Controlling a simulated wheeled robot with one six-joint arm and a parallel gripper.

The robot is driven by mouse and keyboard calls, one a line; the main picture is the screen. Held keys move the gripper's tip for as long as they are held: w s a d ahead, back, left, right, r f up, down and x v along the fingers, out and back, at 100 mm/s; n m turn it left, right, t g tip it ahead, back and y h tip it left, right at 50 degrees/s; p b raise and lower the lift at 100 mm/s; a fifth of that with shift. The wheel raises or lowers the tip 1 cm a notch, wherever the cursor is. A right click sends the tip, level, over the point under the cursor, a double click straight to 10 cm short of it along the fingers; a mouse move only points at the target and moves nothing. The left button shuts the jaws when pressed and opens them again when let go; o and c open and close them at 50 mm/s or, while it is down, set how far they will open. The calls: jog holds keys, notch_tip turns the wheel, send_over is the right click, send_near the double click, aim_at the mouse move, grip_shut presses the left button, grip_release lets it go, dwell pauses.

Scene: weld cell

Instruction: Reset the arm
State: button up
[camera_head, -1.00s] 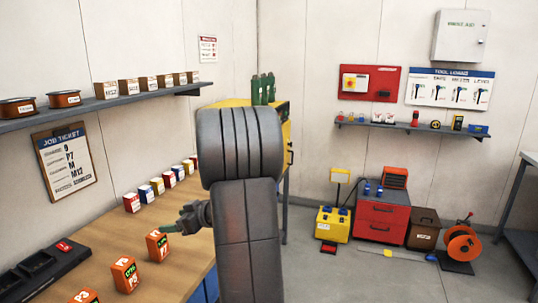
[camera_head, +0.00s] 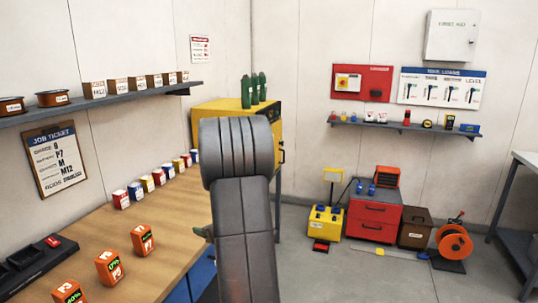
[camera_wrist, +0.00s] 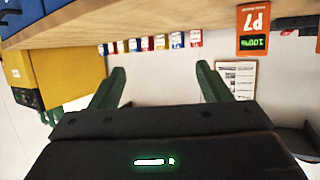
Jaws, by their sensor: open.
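My gripper (camera_wrist: 160,82) shows in the wrist view with its two green fingers spread apart and nothing between them. The wrist picture is upside down, with the workbench edge (camera_wrist: 160,22) along its top. In the head view my grey arm stands in front of the bench's right end and hides most of the gripper; only a small green tip (camera_head: 201,232) shows at its left side.
Several orange battery packs (camera_head: 109,267) stand on the wooden bench (camera_head: 165,235). A row of small coloured boxes (camera_head: 159,177) stands behind them. A yellow cabinet (camera_head: 207,116) is behind my arm. A red tool chest (camera_head: 375,215) and cable reel (camera_head: 454,243) stand right. Open floor lies between.

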jog(key=d+f+m+t+h, duration=0.2)
jog(key=d+f+m+h, duration=0.2)
jog(key=d+f, duration=0.3)
jog(key=shift+w+d+t, duration=0.25)
jog(key=shift+d+t, duration=0.15)
jog(key=shift+d, duration=0.25)
jog(key=shift+f, duration=0.1)
jog(key=shift+d, duration=0.15)
